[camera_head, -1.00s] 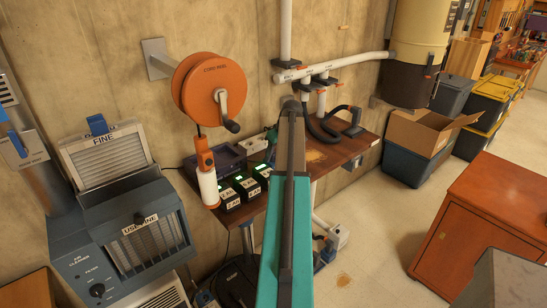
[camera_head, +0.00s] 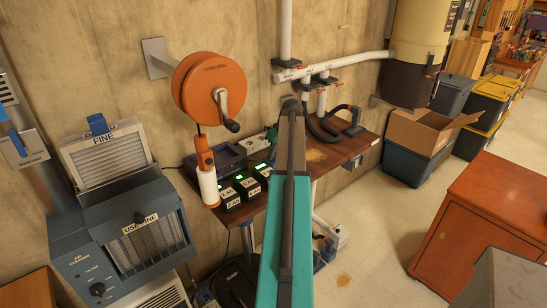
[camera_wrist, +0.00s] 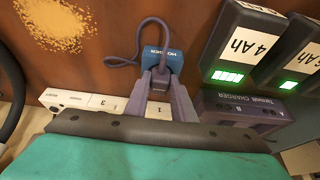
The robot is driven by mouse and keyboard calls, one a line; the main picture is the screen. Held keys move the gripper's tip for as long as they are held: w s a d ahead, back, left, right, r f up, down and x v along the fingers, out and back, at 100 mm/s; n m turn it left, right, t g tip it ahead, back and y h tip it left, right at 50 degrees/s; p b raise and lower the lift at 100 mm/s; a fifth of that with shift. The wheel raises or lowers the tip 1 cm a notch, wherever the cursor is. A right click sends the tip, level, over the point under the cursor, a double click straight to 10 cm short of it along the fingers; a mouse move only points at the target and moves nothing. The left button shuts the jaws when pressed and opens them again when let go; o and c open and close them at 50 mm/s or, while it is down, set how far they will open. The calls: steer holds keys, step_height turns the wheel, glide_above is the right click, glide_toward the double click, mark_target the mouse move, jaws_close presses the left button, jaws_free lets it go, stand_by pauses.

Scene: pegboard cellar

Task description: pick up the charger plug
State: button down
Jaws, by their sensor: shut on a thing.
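In the wrist view, the charger plug (camera_wrist: 160,78) is a small dark purple-grey body with a cord that loops up and to the left. A blue piece with lettering ending in CHARGER (camera_wrist: 168,58) shows right behind it; I cannot tell if it is part of the plug. My gripper (camera_wrist: 160,88) has its two grey-purple fingers shut on the plug, one on each side. A white numbered power strip (camera_wrist: 103,102) lies behind the fingers; I cannot tell if the plug touches it. In the head view my arm hides the gripper and plug.
The wooden bench (camera_head: 330,152) carries a black hose. An orange cord reel (camera_head: 200,88) hangs on the wall to the left.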

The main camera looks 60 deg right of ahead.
steer(key=shift+r, duration=0.15)
steer(key=shift+d+r, duration=0.1)
steer(key=shift+r, duration=0.15)
steer(key=shift+r+b, duration=0.8)
steer(key=shift+r, duration=0.55)
steer(key=s+a+r+b, duration=0.1)
steer(key=s+a+b, duration=0.1)
steer(key=s, duration=1.4)
steer(key=shift+r+b, duration=0.2)
steer(key=shift+b, duration=0.55)
steer(key=shift+r+p, duration=0.7)
steer(key=shift+r, duration=0.3)
steer(key=shift+w, duration=0.15)
